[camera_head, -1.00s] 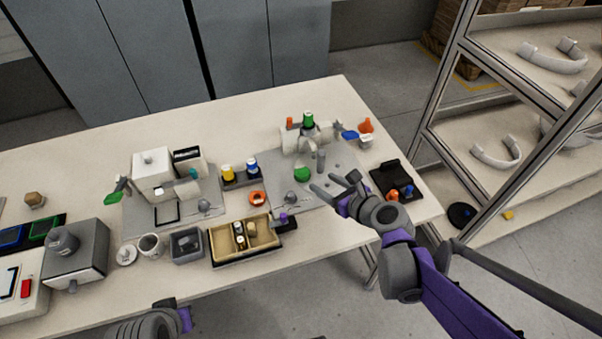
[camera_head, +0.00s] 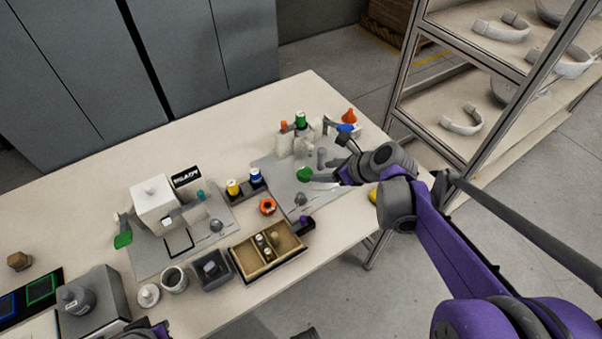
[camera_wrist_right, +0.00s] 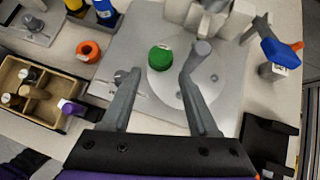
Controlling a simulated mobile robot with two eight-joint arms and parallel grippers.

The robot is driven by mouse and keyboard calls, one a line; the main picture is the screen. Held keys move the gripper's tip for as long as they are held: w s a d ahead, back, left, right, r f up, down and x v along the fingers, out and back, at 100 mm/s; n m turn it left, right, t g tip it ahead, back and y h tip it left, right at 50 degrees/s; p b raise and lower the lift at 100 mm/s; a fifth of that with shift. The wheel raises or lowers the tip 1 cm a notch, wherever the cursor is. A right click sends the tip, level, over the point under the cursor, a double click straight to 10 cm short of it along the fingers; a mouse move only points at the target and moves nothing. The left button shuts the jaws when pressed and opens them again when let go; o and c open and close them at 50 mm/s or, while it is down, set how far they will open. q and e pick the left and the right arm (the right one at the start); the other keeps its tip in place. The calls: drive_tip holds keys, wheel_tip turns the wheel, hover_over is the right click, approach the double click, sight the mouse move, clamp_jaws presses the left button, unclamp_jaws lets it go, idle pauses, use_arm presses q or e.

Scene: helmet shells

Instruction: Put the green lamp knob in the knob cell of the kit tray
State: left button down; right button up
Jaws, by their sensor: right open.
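A round green piece, which looks like the green lamp knob (camera_head: 304,174), sits on the grey plate in the head view. In the right wrist view the same green knob (camera_wrist_right: 160,57) lies at the left edge of a light disc, beside a grey post. My right gripper (camera_wrist_right: 160,76) is open and empty, its fingertips just short of the knob and on either side of it. It also shows in the head view (camera_head: 322,178). The tan kit tray (camera_head: 240,268) has several cells holding small items; which is the knob cell I cannot tell. My left gripper's fingers are out of view.
A grey post (camera_wrist_right: 203,48) stands close to the right fingertip. An orange ring (camera_wrist_right: 88,52) lies left of the plate, and yellow and blue bottles (camera_head: 255,178) stand behind. A white machine (camera_head: 154,204) is further left. A shelf rack (camera_head: 410,75) rises at the right.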

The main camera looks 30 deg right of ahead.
sight(302, 171)
drive_tip(key=x, duration=0.2)
drive_tip(key=shift+w+f, duration=0.25)
drive_tip(key=shift+f, duration=0.05)
drive_tip(key=x, duration=0.6)
drive_tip(key=shift+w+r+b, duration=0.15)
drive_tip(key=shift+r+b, duration=0.05)
drive_tip(key=shift+b, duration=0.2)
clamp_jaws()
drive_tip(key=shift+r, duration=0.15)
